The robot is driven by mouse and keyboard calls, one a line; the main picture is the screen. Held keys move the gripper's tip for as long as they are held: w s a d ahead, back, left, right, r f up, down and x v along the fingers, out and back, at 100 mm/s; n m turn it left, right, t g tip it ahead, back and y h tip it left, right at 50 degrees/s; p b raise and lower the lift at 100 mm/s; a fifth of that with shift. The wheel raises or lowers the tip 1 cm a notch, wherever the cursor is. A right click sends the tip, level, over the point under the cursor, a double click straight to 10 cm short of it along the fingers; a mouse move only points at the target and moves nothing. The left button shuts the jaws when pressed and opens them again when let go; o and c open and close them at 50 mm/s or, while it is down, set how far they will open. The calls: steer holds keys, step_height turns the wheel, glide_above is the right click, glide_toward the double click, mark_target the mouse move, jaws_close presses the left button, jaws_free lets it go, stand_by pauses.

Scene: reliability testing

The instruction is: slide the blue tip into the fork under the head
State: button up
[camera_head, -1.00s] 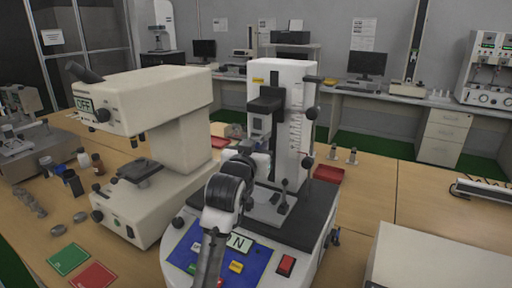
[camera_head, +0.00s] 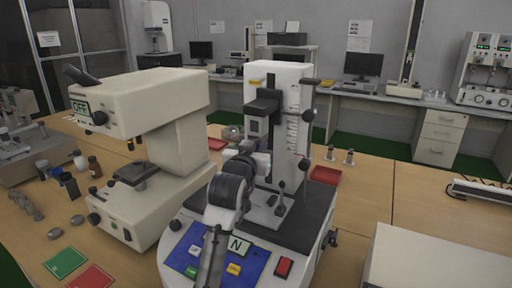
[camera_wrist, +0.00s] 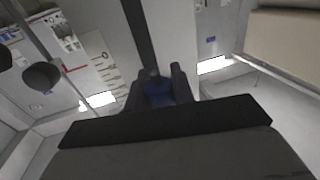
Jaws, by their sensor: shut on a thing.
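The white tester (camera_head: 287,85) stands in the middle of the head view, with a black head (camera_head: 262,106) on its column. My gripper (camera_head: 256,160) is in front of the column, just below the head, mostly hidden by my own arm. In the wrist view my gripper (camera_wrist: 157,88) has its two dark fingers closed around the blue tip (camera_wrist: 158,93). A dark vertical part (camera_wrist: 138,35) of the tester lies just beyond the tip. The fork is not clearly visible, and I cannot tell whether the tip touches it.
A cream microscope-like instrument (camera_head: 150,100) stands close on the left. The tester's base has a blue control panel (camera_head: 253,262) and black plate (camera_head: 300,215). A red tray (camera_head: 326,175) and two small metal parts (camera_head: 340,156) lie behind right. A beige box (camera_head: 435,262) fills the front right.

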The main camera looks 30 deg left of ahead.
steer(key=shift+w, duration=0.2)
steer(key=shift+w, duration=0.7)
steer(key=shift+a, duration=0.1)
steer(key=o, duration=1.1)
steer(key=shift+c, duration=0.2)
steer(key=shift+s, duration=0.1)
